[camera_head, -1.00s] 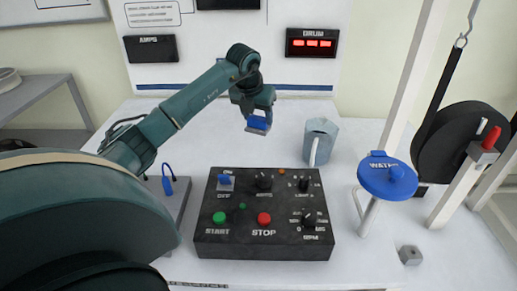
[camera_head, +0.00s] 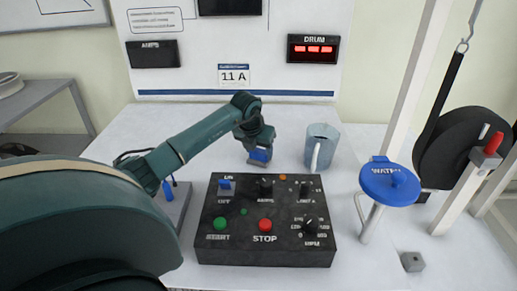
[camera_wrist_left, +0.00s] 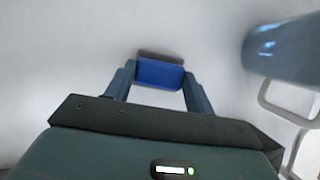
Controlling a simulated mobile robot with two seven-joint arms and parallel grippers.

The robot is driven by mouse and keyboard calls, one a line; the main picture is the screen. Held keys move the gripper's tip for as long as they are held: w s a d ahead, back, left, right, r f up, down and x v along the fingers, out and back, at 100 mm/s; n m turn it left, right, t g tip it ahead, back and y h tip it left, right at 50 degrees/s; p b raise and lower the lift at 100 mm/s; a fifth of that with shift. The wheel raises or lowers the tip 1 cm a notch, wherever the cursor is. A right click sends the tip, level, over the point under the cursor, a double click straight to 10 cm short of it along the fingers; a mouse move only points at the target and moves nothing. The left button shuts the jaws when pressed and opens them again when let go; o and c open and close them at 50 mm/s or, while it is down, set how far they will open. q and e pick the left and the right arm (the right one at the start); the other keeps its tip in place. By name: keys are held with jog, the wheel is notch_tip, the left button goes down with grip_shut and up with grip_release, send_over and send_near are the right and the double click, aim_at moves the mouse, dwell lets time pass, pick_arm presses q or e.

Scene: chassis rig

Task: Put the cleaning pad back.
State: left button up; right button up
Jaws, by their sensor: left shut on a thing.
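The cleaning pad (camera_head: 259,156) is a small block with a blue body and a grey face. My left gripper (camera_head: 261,150) is shut on it, low over the white table behind the black control box. In the left wrist view the blue pad (camera_wrist_left: 160,74) sits between the two fingers of the gripper (camera_wrist_left: 158,82), with its grey strip on the far side. I cannot tell whether the pad touches the table. My right gripper is not in view.
A grey-blue mug (camera_head: 322,147) stands just right of the pad; it also shows in the wrist view (camera_wrist_left: 285,52). The control box (camera_head: 265,250) lies in front. White table lies free behind the box.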

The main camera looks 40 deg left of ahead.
pick_arm(q)
jog(key=shift+f, duration=0.1)
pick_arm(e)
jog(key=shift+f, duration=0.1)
pick_arm(q)
jog(key=o, duration=1)
jog(key=v, duration=1.2)
jog(key=shift+p, duration=0.3)
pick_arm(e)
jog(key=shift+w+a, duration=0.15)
